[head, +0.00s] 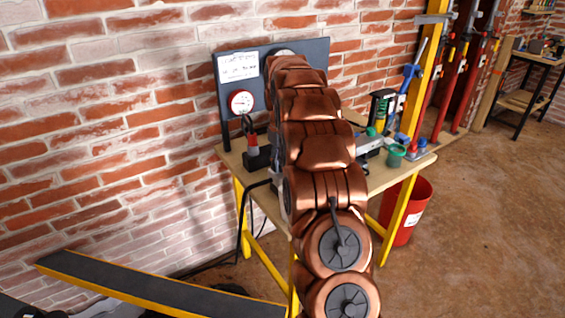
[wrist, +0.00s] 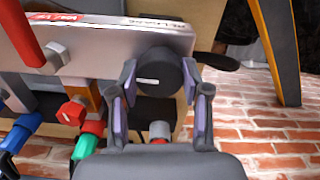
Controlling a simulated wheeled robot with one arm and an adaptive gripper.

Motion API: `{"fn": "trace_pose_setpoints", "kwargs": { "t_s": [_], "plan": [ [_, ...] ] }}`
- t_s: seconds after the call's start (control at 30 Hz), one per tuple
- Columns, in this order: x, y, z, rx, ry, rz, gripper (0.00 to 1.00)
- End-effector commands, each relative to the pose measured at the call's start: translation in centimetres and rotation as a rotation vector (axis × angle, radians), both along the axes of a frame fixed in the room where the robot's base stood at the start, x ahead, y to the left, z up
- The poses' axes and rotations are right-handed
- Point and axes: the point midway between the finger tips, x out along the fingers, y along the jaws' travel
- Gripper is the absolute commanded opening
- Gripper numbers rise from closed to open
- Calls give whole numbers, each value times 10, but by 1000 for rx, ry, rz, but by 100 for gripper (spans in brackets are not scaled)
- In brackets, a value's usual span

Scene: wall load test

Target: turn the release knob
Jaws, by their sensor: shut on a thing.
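The release knob (wrist: 157,80) is a dark round knob with a pale mark on its face, in the middle of the wrist view. It sits on the edge of a silver housing (wrist: 110,38) with a red label and partly readable lettering. My gripper (wrist: 159,72) has one finger on each side of the knob and is shut on it. In the head view my copper-coloured arm hides the gripper and the knob. Part of a grey metal housing (head: 369,144) shows just right of the arm on the bench.
The wooden bench (head: 405,174) with yellow legs stands against a brick wall. A gauge (head: 241,102) is on the dark backboard. Red and green fittings (wrist: 80,118) lie left of my gripper in the wrist view. A red bucket (head: 413,205) stands beneath the bench's right side.

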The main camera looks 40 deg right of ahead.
Motion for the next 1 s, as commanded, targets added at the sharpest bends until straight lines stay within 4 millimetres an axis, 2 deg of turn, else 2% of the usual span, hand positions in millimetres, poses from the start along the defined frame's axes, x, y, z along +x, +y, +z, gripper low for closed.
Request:
{"fn": "trace_pose_setpoints", "kwargs": {
  "t_s": [0.6, 0.63, 0.87, 1.0],
  "plan": [
    [1, 0, 1, -1, -2, 41, 12],
    [1, 0, 1, -1, -3, 40, 49],
    [0, 0, 1, 0, -1, 40, 72],
    [0, 0, 1, 0, -1, 39, 72]
  ]
}}
